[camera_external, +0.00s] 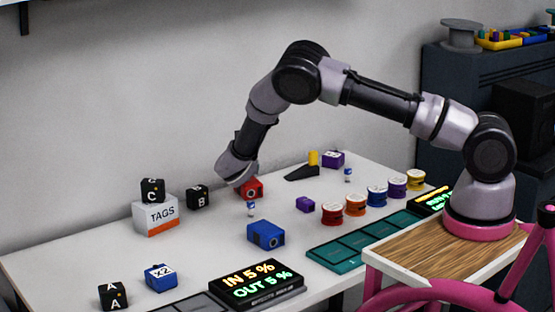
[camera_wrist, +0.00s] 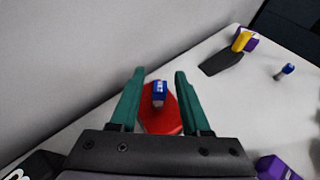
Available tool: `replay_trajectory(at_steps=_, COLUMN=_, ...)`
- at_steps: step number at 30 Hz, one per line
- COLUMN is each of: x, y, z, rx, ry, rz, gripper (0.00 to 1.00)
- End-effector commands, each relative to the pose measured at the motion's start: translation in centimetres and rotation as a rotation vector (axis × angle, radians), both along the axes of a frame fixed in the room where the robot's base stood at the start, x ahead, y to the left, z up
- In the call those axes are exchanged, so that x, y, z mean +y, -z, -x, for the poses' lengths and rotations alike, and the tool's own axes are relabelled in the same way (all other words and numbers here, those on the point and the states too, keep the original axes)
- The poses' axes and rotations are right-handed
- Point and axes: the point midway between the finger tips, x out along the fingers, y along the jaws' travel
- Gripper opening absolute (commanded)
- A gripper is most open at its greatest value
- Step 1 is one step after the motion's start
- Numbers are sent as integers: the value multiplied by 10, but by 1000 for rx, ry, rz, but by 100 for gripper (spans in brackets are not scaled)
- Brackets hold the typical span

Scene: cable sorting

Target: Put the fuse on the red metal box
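The red metal box (camera_external: 254,187) sits on the table below the end of my arm, partly hidden by it. In the wrist view the red box (camera_wrist: 160,118) lies between my fingers. A small blue and white fuse (camera_wrist: 158,92) appears over the box there, between the two green fingers. In the external view a fuse (camera_external: 251,208) shows just in front of the box; I cannot tell whether they touch. My gripper (camera_wrist: 160,70) has its fingers wide apart, with gaps on both sides of the fuse. Another similar fuse (camera_external: 348,174) stands farther right, also in the wrist view (camera_wrist: 286,71).
A blue box (camera_external: 266,234) and a purple block (camera_external: 306,204) lie nearby. Black letter cubes (camera_external: 198,196) and the TAGS box (camera_external: 156,215) stand left. Several colored spools (camera_external: 332,212) line the right. The wall is close behind.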

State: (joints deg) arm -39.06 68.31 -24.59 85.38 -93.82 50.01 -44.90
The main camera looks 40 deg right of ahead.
Motion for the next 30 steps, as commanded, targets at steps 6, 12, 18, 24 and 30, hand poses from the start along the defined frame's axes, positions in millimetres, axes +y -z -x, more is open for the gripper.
replay_trajectory(at_steps=6, x=0, y=0, z=0, rx=0, ry=0, rz=0, gripper=49)
replay_trajectory(at_steps=12, x=4, y=-6, z=3, rx=0, ry=-1, rz=0, gripper=49)
replay_trajectory(at_steps=18, x=29, y=-20, z=27, rx=0, ry=-3, rz=-2, gripper=49)
replay_trajectory(at_steps=24, x=56, y=-36, z=55, rx=0, ry=-1, rz=-2, gripper=49)
replay_trajectory(at_steps=30, x=74, y=-46, z=74, rx=1, ry=-1, rz=0, gripper=49)
